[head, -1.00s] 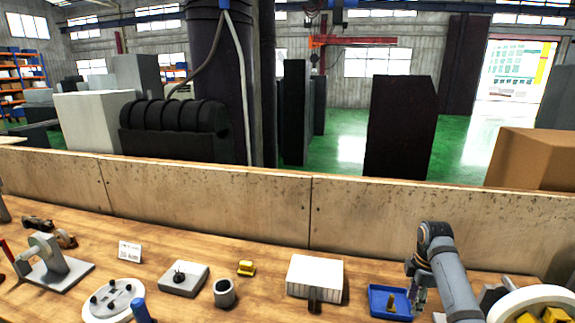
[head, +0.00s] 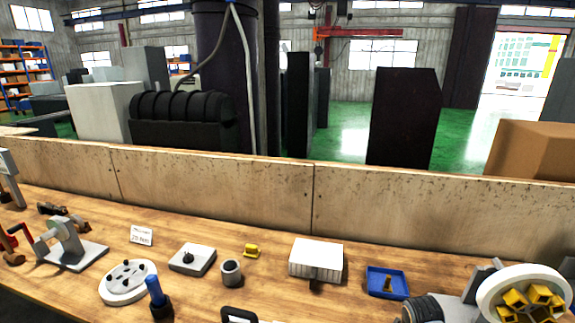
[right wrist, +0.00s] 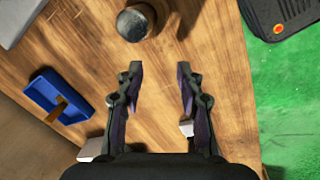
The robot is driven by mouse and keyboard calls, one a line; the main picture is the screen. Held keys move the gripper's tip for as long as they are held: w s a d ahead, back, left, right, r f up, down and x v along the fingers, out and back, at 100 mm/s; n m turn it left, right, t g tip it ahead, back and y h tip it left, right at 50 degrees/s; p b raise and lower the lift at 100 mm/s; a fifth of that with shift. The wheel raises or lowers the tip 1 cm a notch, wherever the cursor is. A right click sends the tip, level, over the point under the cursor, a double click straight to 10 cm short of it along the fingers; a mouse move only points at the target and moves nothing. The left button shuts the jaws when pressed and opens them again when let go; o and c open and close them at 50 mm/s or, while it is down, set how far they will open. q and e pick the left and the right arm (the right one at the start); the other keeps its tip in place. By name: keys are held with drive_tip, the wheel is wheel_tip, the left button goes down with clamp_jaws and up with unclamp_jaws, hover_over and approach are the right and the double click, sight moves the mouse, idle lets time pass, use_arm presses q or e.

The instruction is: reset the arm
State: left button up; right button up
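My right gripper (right wrist: 158,72) shows in the right wrist view. Its two dark fingers are spread apart with nothing between them, above the wooden table. A grey cylinder (right wrist: 135,22) stands just beyond the fingertips, apart from them. Neither of my grippers shows in the head view, and my left gripper is in no view.
The wooden table (head: 200,292) carries a blue tray (head: 387,282) with a small brown piece, also in the right wrist view (right wrist: 42,88). A white ribbed box (head: 316,258), grey cup (head: 231,272), and white round holder with yellow blocks (head: 490,297) stand on it. A low wall (head: 230,190) lies behind.

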drive_tip(key=s+a+m, duration=0.1)
drive_tip(key=s, duration=0.1)
drive_tip(key=s+a+m, duration=0.1)
drive_tip(key=s, duration=0.2)
drive_tip(key=s+a+m+t, duration=0.1)
drive_tip(key=s, duration=0.2)
drive_tip(key=shift+s+a+f+m, duration=0.1)
drive_tip(key=shift+a+f+m, duration=0.15)
drive_tip(key=shift+f+m, duration=0.15)
drive_tip(key=s+a+r+m+t, duration=0.1)
drive_tip(key=s+a+r+m, duration=0.2)
drive_tip(key=s, duration=0.4)
drive_tip(key=s+d+f+m+g+b, duration=0.1)
drive_tip(key=s+d+f, duration=0.1)
drive_tip(key=f, duration=1.2)
drive_tip(key=s+d+f+m, duration=0.1)
drive_tip(key=d+f, duration=0.1)
drive_tip(key=f, duration=1.2)
drive_tip(key=s+f+g+b, duration=0.1)
drive_tip(key=s+f, duration=1.5)
drive_tip(key=s, duration=0.2)
drive_tip(key=shift+s+d+f, duration=0.2)
drive_tip(key=shift+d+f, duration=0.05)
drive_tip(key=shift+d, duration=0.2)
